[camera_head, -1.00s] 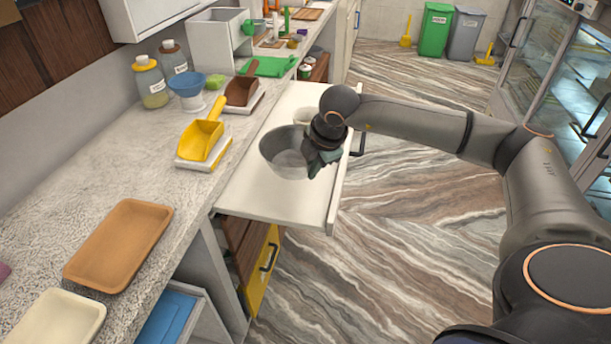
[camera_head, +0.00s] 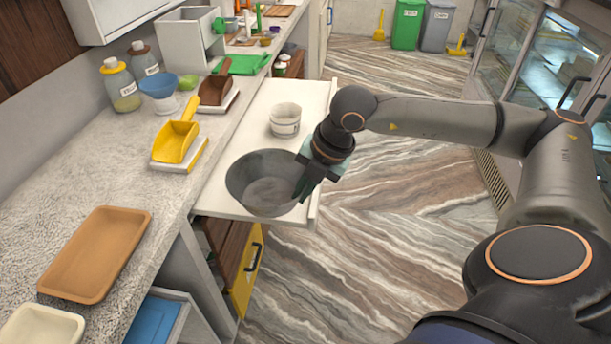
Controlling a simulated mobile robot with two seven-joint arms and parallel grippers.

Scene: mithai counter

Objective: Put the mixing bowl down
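The grey mixing bowl (camera_head: 262,183) is upright at the near end of the white pull-out shelf (camera_head: 217,200). I cannot tell whether its base touches the shelf. My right gripper (camera_head: 306,186) is at the bowl's right rim, with its fingers over the rim. It appears shut on the rim, though the inner finger is partly hidden. My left gripper is not in view.
A white cup (camera_head: 285,119) stands on the shelf behind the bowl. On the counter to the left are a yellow scoop (camera_head: 176,141) on a white scale, a brown tray (camera_head: 97,254) and a blue bowl (camera_head: 160,85). The shelf's far part is clear.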

